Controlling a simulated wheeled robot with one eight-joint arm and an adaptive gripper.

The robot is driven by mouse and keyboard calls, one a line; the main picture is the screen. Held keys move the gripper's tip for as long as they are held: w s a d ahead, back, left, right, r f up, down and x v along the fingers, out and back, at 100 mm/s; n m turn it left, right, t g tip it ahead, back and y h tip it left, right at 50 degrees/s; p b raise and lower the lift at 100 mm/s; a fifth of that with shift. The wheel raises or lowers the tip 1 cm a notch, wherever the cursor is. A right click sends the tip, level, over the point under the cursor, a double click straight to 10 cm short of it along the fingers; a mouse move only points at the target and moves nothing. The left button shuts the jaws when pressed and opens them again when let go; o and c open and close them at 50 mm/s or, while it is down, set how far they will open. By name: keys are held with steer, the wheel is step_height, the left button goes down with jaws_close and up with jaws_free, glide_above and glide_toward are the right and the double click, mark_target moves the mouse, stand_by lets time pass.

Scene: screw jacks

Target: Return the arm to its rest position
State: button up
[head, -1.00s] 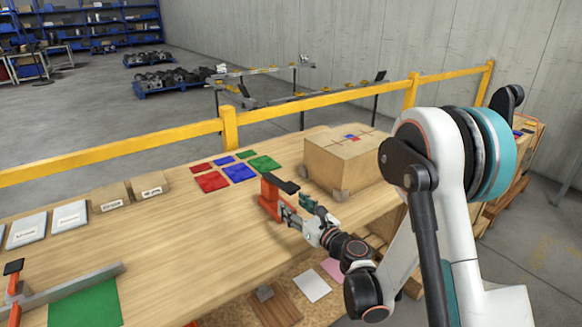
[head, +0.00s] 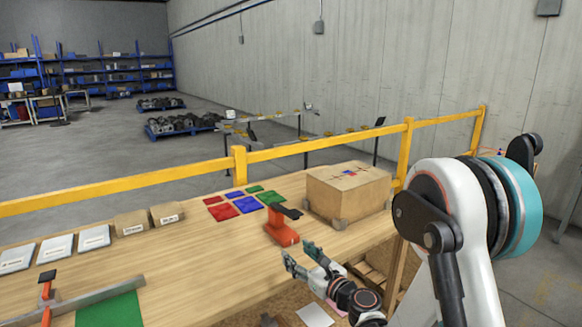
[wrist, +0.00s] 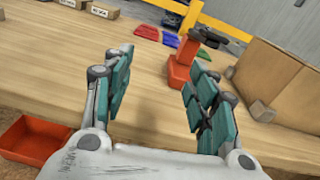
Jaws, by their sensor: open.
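My gripper (head: 302,262) is open and empty in the head view, just off the near edge of the wooden table (head: 190,265). Its two teal fingers stand wide apart in the wrist view (wrist: 158,95), with only table top showing between them. An orange screw jack (head: 281,226) with a black top stands upright on the table, beyond the gripper and apart from it. The jack also shows in the wrist view (wrist: 182,65), behind the right finger. My white and teal arm rises at the right of the head view.
A cardboard box (head: 348,192) stands right of the jack. Red, blue and green pads (head: 246,204) lie behind it. A yellow rail (head: 125,189) runs along the table's far side. An orange bin (wrist: 32,139) sits below the near edge. Small boxes (head: 131,222) stand at left.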

steer(key=s+d+r+n+g+h, duration=0.35)
steer(key=s+r+n, duration=0.65)
steer(key=s+n, duration=0.4)
steer(key=s+d+n+g+h, duration=0.2)
steer(key=s+d+n, duration=0.4)
steer(key=s, duration=0.4)
steer(key=s+d+f+n+g+h, duration=0.1)
steer(key=s+d+n+h, duration=0.3)
steer(key=s+d+n, duration=0.3)
steer(key=s, duration=0.3)
steer(key=shift+s+d+f+n+g, duration=0.25)
steer(key=shift+s+d+n+g, duration=0.05)
steer(key=shift+d+g, duration=0.05)
